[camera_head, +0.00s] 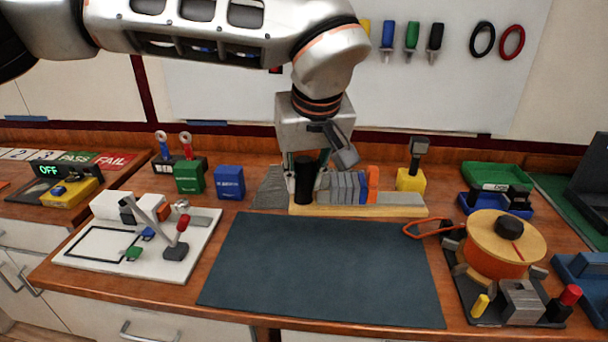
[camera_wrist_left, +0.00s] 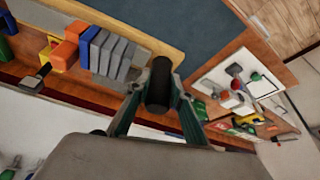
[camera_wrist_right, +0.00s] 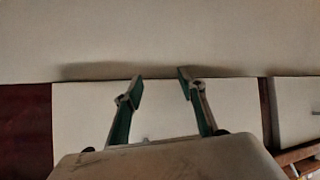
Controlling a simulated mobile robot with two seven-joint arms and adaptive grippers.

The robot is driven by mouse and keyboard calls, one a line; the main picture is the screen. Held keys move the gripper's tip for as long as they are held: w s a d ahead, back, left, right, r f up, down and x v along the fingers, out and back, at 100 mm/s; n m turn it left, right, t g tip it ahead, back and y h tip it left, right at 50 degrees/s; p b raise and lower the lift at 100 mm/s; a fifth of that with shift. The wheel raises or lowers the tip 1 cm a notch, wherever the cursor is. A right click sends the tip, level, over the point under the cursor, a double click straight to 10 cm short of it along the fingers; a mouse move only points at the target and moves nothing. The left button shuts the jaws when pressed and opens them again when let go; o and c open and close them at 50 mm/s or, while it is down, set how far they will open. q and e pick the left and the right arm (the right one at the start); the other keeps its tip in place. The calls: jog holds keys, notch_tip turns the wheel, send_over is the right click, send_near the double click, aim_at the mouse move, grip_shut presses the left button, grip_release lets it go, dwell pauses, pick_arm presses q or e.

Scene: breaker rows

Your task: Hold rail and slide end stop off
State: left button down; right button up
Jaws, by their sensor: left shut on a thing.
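The rail assembly sits on a pale wooden base (camera_head: 400,211) behind the dark mat. Several grey breaker blocks (camera_head: 342,187) stand in a row on it, with an orange block (camera_head: 372,184), apparently the end stop, at their right end. The orange block also shows in the left wrist view (camera_wrist_left: 75,31). My left gripper (camera_head: 305,166) points down, shut on a black upright cylinder (camera_head: 304,183) at the left of the row. My right gripper (camera_wrist_right: 158,84) is open and empty before a pale surface, out of the head view.
The dark mat (camera_head: 320,268) in front is clear. An orange spool (camera_head: 505,243) is at the right, a white board (camera_head: 128,270) with a lever at the left. A grey wedge (camera_head: 270,190) lies beside the base.

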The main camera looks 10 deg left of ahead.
aim_at(305, 203)
pick_arm(q)
jog(key=shift+f+b, duration=0.35)
jog(key=shift+f, duration=0.6)
jog(key=shift+f+b, duration=0.7)
jog(key=shift+f, duration=1.85)
jog(key=shift+f+b, duration=2.25)
jog(key=shift+f, duration=3.6)
jog(key=shift+f, duration=0.25)
